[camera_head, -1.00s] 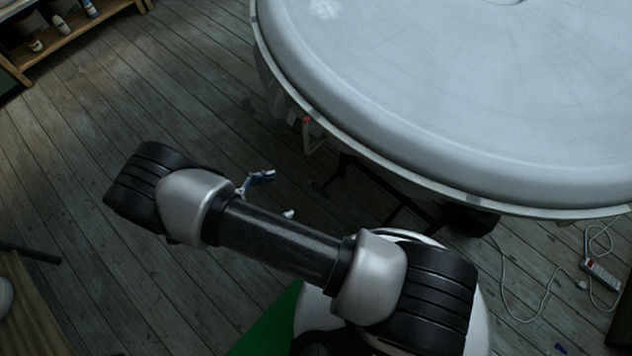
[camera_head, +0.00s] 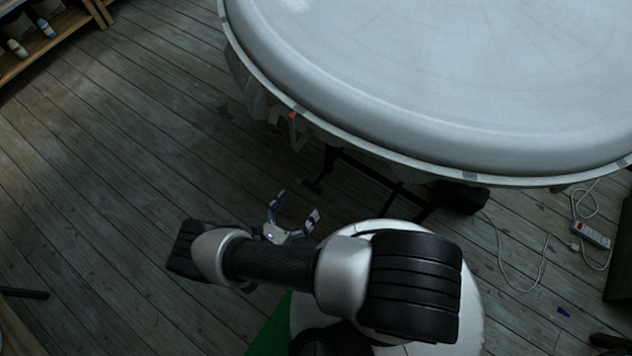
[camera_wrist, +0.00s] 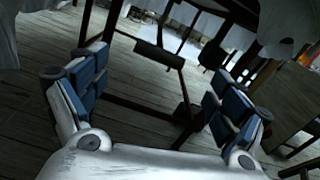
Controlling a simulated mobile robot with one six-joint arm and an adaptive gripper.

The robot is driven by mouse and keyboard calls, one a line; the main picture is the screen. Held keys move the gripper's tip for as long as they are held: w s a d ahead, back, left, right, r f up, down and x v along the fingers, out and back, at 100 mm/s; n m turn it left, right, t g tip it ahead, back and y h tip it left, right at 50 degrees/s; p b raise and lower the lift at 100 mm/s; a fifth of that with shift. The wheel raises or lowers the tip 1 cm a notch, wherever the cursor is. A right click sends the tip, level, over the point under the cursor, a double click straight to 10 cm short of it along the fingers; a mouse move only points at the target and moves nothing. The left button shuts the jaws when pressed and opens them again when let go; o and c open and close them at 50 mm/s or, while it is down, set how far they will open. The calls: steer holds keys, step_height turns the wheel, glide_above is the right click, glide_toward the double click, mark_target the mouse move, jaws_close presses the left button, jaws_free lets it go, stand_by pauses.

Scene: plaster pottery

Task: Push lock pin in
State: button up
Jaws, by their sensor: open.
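My gripper (camera_head: 296,206) is open and empty, low beside the big round pale table (camera_head: 430,157) and above the wooden floor. In the wrist view my gripper (camera_wrist: 155,88) has its blue-padded fingers spread wide, with nothing between them but the dark frame (camera_wrist: 108,62) beyond. A small red-tipped part (camera_head: 293,116) hangs under the table's near left rim. I cannot tell whether it is the lock pin. No lock pin can be made out for certain in either view.
Dark stand legs (camera_head: 345,165) and hanging pale cloth (camera_head: 245,88) are under the table. A power strip (camera_head: 591,234) and white cable lie on the floor at right. A wooden shelf (camera_head: 68,42) stands at upper left.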

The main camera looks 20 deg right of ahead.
mark_target(316, 182)
steer(key=b+x, duration=0.1)
steer(key=x, duration=0.8)
steer(key=shift+w+d, duration=0.2)
steer(key=shift+d, duration=0.05)
steer(key=c, duration=1.6)
